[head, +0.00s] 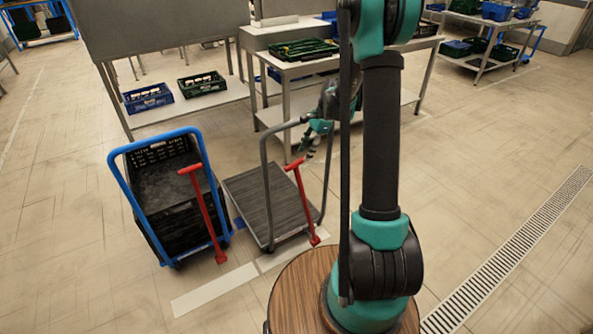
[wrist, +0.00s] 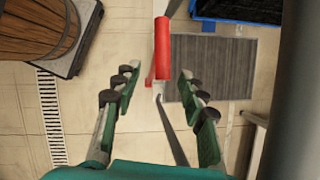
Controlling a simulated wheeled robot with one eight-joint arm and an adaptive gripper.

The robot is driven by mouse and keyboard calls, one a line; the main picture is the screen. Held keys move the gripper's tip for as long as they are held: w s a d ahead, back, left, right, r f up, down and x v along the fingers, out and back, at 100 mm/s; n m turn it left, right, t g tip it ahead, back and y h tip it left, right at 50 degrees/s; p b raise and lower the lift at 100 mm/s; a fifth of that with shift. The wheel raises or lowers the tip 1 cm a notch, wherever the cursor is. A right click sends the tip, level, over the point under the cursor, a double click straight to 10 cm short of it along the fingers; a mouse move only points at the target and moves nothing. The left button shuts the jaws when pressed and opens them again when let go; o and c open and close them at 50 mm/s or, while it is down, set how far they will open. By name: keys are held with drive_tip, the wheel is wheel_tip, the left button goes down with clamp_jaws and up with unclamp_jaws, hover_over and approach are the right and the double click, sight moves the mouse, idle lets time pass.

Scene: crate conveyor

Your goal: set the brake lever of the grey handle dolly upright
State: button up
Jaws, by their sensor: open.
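The grey handle dolly (head: 248,192) stands on the floor left of my arm in the head view, with a ribbed dark deck. It also shows in the wrist view (wrist: 210,70). Its red brake lever (head: 305,202) has a crossbar on top and leans left in the head view; its exact tilt is hard to judge. My gripper (head: 309,145) is just above the lever's top, fingers pointing down. In the wrist view, my gripper (wrist: 160,80) is open, and the red lever top (wrist: 162,48) shows beyond and between the fingertips, apart from both.
A blue handle dolly (head: 122,180) with black crates (head: 165,155) and its own red lever (head: 205,215) stands close on the left. Worktables (head: 270,28) with crates stand behind. A wooden barrel (wrist: 35,30) shows in the wrist view. The floor at right is clear.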

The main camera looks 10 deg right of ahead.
sight(296, 169)
drive_tip(key=x, duration=0.9)
drive_tip(key=shift+a+f, duration=0.1)
drive_tip(key=shift+f, duration=0.2)
clamp_jaws()
